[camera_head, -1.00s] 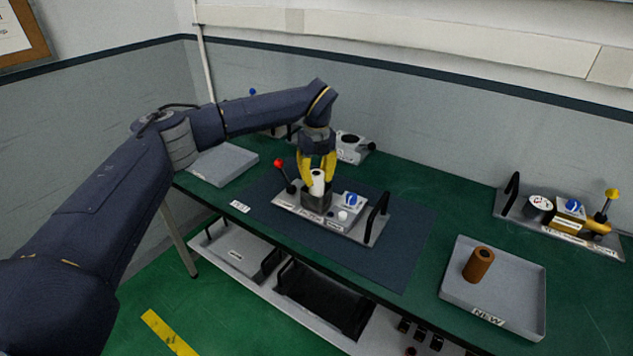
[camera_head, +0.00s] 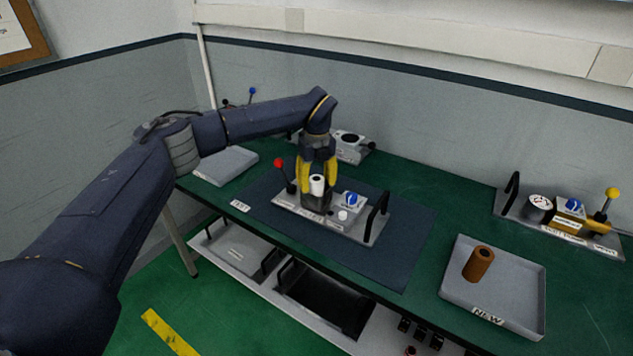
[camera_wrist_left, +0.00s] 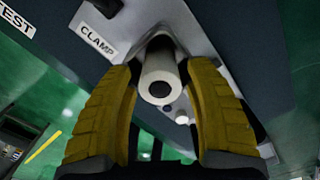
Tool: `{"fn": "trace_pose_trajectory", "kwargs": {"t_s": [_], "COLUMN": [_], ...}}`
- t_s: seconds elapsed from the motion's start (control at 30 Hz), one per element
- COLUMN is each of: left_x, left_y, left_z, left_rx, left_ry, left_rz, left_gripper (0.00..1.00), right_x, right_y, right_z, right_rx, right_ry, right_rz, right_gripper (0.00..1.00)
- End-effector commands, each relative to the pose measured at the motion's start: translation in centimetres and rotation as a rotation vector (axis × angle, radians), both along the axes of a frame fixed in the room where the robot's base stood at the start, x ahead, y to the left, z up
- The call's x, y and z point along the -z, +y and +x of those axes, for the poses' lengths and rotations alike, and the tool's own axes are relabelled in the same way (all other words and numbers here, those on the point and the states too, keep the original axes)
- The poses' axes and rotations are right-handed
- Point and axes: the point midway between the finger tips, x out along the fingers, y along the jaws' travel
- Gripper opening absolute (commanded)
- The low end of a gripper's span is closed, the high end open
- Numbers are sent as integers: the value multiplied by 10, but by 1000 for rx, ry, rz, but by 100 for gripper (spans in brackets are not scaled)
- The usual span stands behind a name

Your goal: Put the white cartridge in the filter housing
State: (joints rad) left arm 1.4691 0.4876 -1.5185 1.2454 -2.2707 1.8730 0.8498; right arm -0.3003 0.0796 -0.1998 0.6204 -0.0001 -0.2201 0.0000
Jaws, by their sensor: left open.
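The white cartridge (camera_head: 317,184) stands upright in the dark filter housing (camera_head: 316,204) on the grey panel at the middle of the bench. Its top, with a dark centre hole, sticks up out of the housing. My left gripper (camera_head: 317,183) is above the housing with its yellow fingers on either side of the cartridge. In the left wrist view the cartridge (camera_wrist_left: 160,78) shows between the fingertips, with a gap to each finger, so the gripper is open. How deep the cartridge sits is hard to tell. My right gripper is not in view.
The panel (camera_head: 350,233) carries a red-knobbed lever (camera_head: 279,163), a blue knob (camera_head: 351,198) and a black handle (camera_head: 377,217). A grey tray (camera_head: 533,300) marked NEW holds a brown cartridge (camera_head: 478,264). An empty-looking tray (camera_head: 226,165) lies at left. Another panel (camera_head: 560,222) stands at right.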

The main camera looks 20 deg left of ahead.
Motion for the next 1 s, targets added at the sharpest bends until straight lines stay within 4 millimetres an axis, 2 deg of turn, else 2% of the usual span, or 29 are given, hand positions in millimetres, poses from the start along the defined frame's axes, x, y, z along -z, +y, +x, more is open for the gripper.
{"fn": "trace_pose_trajectory", "kwargs": {"t_s": [0.23,0.7,1.0], "left_x": [-21,-98,-121], "left_y": [0,-1,-1], "left_z": [1,-1,-1], "left_rx": [1,0,1], "left_ry": [-4,-3,0], "left_rz": [0,1,0], "left_gripper": [54,54,54], "right_x": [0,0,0], "right_y": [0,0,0], "right_z": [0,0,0], "right_rx": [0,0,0], "right_ry": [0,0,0], "right_rz": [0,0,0], "right_gripper": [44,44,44]}}
